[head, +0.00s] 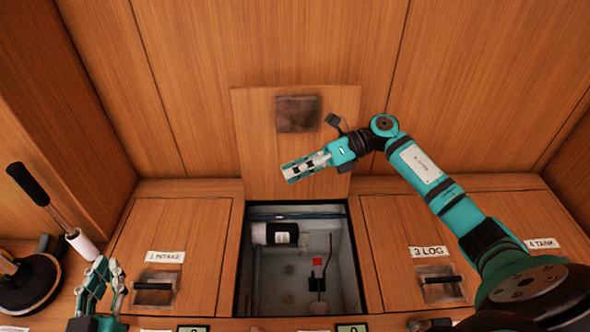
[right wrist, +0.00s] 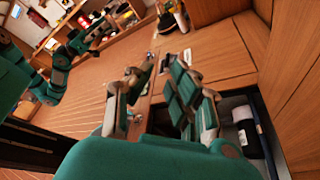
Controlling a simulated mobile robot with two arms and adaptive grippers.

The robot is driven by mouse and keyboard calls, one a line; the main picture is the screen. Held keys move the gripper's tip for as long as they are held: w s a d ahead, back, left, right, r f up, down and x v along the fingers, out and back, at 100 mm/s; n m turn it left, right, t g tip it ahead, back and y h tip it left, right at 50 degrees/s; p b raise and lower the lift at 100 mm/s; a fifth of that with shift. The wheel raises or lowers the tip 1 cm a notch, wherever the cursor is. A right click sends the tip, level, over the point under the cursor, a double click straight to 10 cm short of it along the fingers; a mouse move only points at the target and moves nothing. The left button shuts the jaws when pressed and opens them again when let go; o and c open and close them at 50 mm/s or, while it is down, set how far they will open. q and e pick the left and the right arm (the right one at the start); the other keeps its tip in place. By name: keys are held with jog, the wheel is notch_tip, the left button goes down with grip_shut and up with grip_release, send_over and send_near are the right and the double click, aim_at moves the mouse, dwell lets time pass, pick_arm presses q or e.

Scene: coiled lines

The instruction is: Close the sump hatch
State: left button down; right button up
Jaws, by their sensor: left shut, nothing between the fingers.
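The sump hatch lid (head: 250,150) is a wooden panel with a dark metal plate (head: 298,113). It stands raised against the back wall in the head view. Below it the sump opening (head: 340,270) is uncovered. My right gripper (head: 289,171) is in front of the lid's lower part, above the opening. In the right wrist view its fingers (right wrist: 152,85) are apart, with nothing between them. Whether it touches the lid cannot be told. My left gripper (head: 103,275) is shut and empty at the lower left, beside the intake hatch.
Inside the sump are a black-and-white bottle (head: 275,234) and a thin rod with a red part (head: 318,262). Closed hatches labelled intake (head: 190,225) and log (head: 390,230) flank it. A black-handled tool (head: 55,205) stands at the left. My right arm spans the right side.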

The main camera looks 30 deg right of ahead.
jog(key=o, duration=0.3)
jog(key=shift+d, duration=0.1)
jog(key=v, duration=1.2)
jog(key=shift+c, duration=0.5)
